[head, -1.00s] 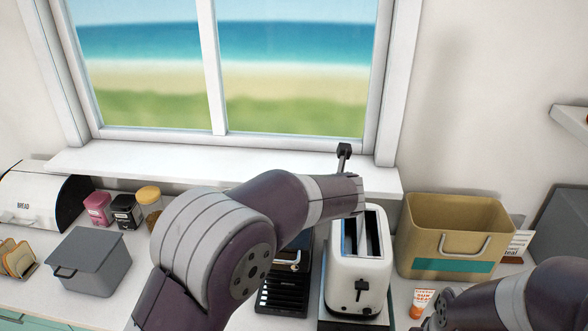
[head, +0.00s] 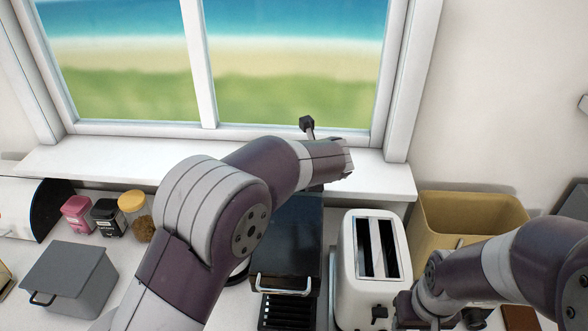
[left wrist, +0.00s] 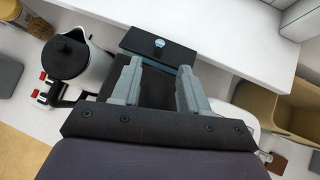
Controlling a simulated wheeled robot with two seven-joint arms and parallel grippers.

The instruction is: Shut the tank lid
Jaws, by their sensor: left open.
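The black coffee machine (head: 290,235) stands on the counter below the window, with a silver handle at its front; my left arm hides part of its back. In the left wrist view a black panel with a silver knob (left wrist: 158,45), which looks like the tank lid, lies just beyond my left fingertips by the windowsill. A bluish edge shows beside it; its exact tilt is unclear. My left gripper (left wrist: 160,70) is open and empty, its fingers apart and pointing toward the panel. My right gripper (head: 440,314) is low in front of the toaster, partly cut off; its jaws are unclear.
A white toaster (head: 348,265) stands right of the machine, then a tan bin (head: 450,205). A white kettle (left wrist: 88,70) stands on the other side. A grey box (head: 70,275) and several jars (head: 107,218) are at left. The windowsill (head: 100,165) runs behind.

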